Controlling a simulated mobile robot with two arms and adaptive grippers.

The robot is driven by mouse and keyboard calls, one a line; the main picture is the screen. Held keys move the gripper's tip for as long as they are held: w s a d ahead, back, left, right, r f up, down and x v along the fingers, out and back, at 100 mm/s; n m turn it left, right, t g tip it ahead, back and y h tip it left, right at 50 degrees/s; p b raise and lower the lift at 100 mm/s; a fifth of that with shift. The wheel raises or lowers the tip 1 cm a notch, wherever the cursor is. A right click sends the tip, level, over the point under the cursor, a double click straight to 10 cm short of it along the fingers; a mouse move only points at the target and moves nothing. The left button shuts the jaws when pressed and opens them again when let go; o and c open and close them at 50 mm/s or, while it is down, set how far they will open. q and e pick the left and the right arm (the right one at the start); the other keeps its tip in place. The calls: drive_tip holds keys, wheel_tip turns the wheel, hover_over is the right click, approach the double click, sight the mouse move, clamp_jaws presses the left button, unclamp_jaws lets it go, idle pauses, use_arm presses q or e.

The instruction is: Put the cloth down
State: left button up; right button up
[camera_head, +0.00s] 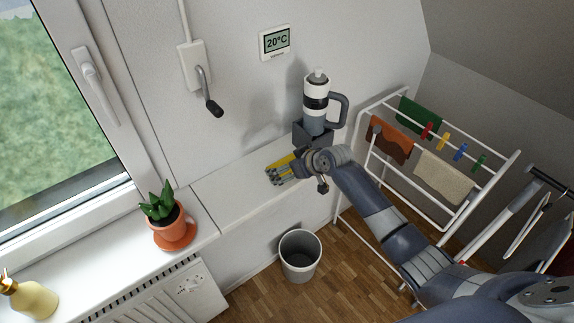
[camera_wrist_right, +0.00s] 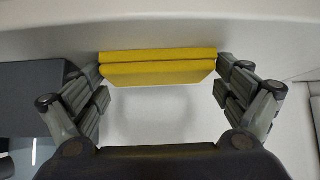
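A folded yellow cloth (camera_wrist_right: 160,72) is between the fingers of my right gripper (camera_wrist_right: 160,85), with a finger against each of its ends. In the head view the right gripper (camera_head: 280,172) is low over the white ledge (camera_head: 235,188), and only part of the yellow cloth (camera_head: 284,161) shows beside the fingers. Whether the cloth touches the ledge cannot be told. My left gripper is not in view.
A bottle with a handle (camera_head: 316,105) stands in a dark holder (camera_head: 312,137) just behind my right gripper. A potted plant (camera_head: 164,215) sits left on the sill. A bin (camera_head: 300,256) is on the floor below. A drying rack (camera_head: 430,165) stands right. The ledge left of the gripper is clear.

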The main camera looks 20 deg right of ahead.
idle(0.4)
drive_tip(key=shift+r, duration=0.2)
drive_tip(key=b+v, duration=0.1)
drive_tip(key=v, duration=1.1)
drive_tip(key=s+d+f+m+g+h, duration=0.1)
drive_tip(key=s+d+f+m, duration=0.15)
drive_tip(key=f, duration=0.95)
drive_tip(key=s+d+f+m+g+h, duration=0.1)
drive_tip(key=s+d+f, duration=0.15)
drive_tip(key=f, duration=0.95)
drive_tip(key=s+f+g+h, duration=0.2)
drive_tip(key=s+f, duration=1)
drive_tip(key=f, duration=0.2)
drive_tip(key=s+a+f+g, duration=0.1)
drive_tip(key=s+f, duration=0.4)
drive_tip(key=s, duration=0.6)
drive_tip(key=s+a+f+g, duration=0.1)
drive_tip(key=s+f, duration=0.4)
drive_tip(key=s, duration=0.6)
drive_tip(key=s+a+f+n+g, duration=0.1)
drive_tip(key=s+a+f, duration=0.2)
drive_tip(key=s, duration=0.9)
drive_tip(key=shift+f+g, duration=0.3)
drive_tip(key=shift+f, duration=0.6)
